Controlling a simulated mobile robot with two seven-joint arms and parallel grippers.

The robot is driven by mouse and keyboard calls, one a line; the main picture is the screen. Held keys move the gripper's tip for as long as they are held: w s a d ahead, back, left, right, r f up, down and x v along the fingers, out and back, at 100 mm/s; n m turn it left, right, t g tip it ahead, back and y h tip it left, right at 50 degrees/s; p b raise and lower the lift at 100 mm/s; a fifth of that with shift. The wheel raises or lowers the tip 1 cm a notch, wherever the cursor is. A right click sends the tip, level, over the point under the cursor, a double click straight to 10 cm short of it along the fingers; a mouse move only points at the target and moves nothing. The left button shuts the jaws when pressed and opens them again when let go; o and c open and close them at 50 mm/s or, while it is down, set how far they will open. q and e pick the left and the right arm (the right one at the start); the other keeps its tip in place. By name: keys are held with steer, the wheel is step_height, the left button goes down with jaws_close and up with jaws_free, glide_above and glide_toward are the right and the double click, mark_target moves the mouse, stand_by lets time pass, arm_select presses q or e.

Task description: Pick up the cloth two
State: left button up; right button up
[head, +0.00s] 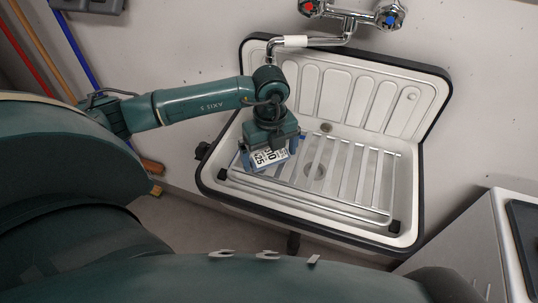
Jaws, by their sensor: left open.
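My left gripper (268,152) is over the left part of the sink, pointing down at the metal rack. It is open. A white label with black print covers much of the view around its jaws. Small blue patches show at the gripper's lower left edge and just to its right. They may be a cloth (236,164) lying under the gripper, but it is mostly hidden. I cannot tell whether the fingers touch it. No other cloth is clearly visible. My right gripper is not in view.
The sink (409,205) has a dark rim and a raised, ribbed lid (385,95) behind. A slatted rack (345,180) spans the basin; its right part is bare. A tap (345,28) hangs above. A white cabinet (465,250) stands at right. Coloured poles lean at left.

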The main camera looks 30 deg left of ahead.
arm_select(q)
steer(key=shift+f, duration=0.5)
steer(key=shift+r, duration=0.1)
steer(key=c, duration=0.9)
